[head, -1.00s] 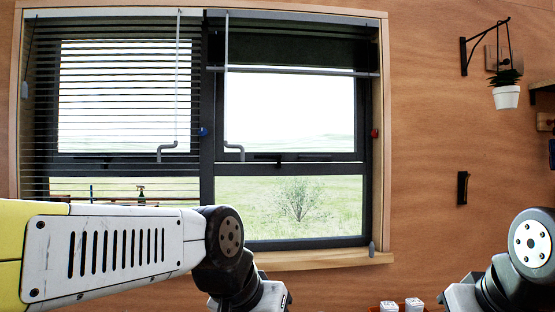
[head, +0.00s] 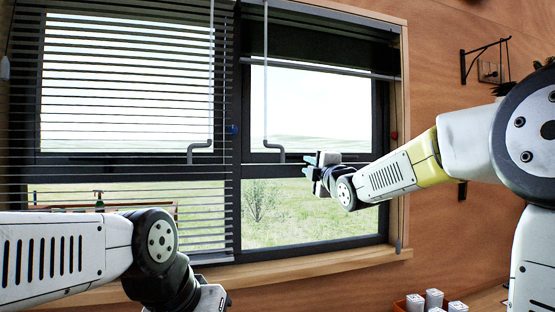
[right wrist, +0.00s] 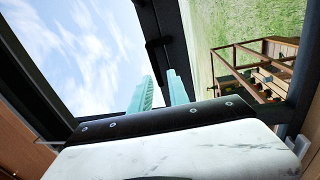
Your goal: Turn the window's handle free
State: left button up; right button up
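The window (head: 238,190) has a dark frame with an upper and a lower pane on each side. Its black handle (right wrist: 157,45) shows in the right wrist view on the dark frame bar, just beyond my fingertips. In the head view the handle is largely hidden by my right gripper (head: 313,165), which is at the bar under the upper right pane. The right gripper (right wrist: 162,88) has two teal fingers, apart with nothing between them. They point toward the handle; contact cannot be told. My left arm is at the lower left, its fingers out of frame.
A slatted blind (head: 125,100) covers the left half. Grey hooked rods (head: 268,147) hang near the right gripper. A wooden sill (head: 300,267) runs below. White containers (head: 434,299) stand at the bottom right. A bracket (head: 487,55) is on the right wall.

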aim_at(295, 158)
jog(key=shift+n, duration=0.4)
jog(key=x, duration=0.6)
jog(key=a+r+x, duration=0.1)
jog(key=x, duration=0.2)
jog(key=shift+s, duration=0.35)
grip_shut()
jog(key=shift+f, duration=0.15)
dwell(0.5)
